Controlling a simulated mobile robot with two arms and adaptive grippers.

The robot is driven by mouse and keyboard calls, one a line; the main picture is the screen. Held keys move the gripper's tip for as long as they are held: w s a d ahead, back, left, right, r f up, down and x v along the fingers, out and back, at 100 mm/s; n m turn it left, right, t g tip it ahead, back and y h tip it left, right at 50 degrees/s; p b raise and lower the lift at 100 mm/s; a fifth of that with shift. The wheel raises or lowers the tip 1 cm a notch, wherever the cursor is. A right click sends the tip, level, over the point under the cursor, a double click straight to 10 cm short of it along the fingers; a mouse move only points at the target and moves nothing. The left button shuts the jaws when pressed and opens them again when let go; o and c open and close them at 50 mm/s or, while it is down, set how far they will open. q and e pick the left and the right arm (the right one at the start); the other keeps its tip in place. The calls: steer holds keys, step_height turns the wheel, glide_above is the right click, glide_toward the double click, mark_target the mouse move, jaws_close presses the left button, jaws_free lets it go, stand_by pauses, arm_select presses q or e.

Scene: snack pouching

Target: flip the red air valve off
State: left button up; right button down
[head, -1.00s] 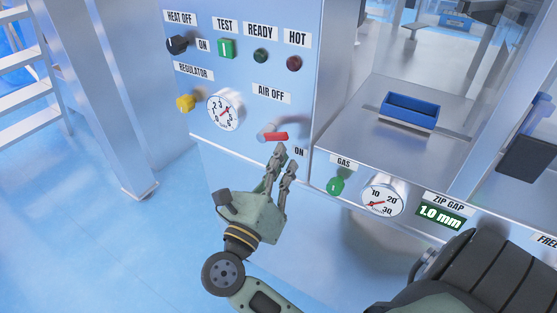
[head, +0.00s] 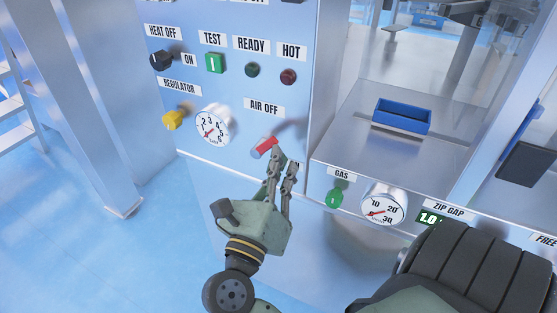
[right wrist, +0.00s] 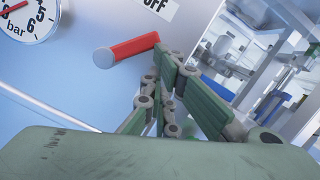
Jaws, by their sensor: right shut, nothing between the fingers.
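The red air valve lever (head: 266,147) is on the panel below the AIR OFF label (head: 264,107). It slants, with its right end higher than its pale left end. In the right wrist view the red lever (right wrist: 135,47) also slants up to the right. My right gripper (head: 281,157) is shut and empty, its fingertips just under the lever's right part. In the right wrist view the fingertips (right wrist: 165,60) look to be against or very near the lever's right end; contact is not certain. The ON label is hidden behind the gripper. My left gripper is not in view.
A pressure gauge (head: 213,125) and yellow regulator knob (head: 173,121) are left of the valve. Above are a black heat switch (head: 161,61) and green test button (head: 214,63). A green gas knob (head: 334,197) and gauge (head: 383,204) are at right.

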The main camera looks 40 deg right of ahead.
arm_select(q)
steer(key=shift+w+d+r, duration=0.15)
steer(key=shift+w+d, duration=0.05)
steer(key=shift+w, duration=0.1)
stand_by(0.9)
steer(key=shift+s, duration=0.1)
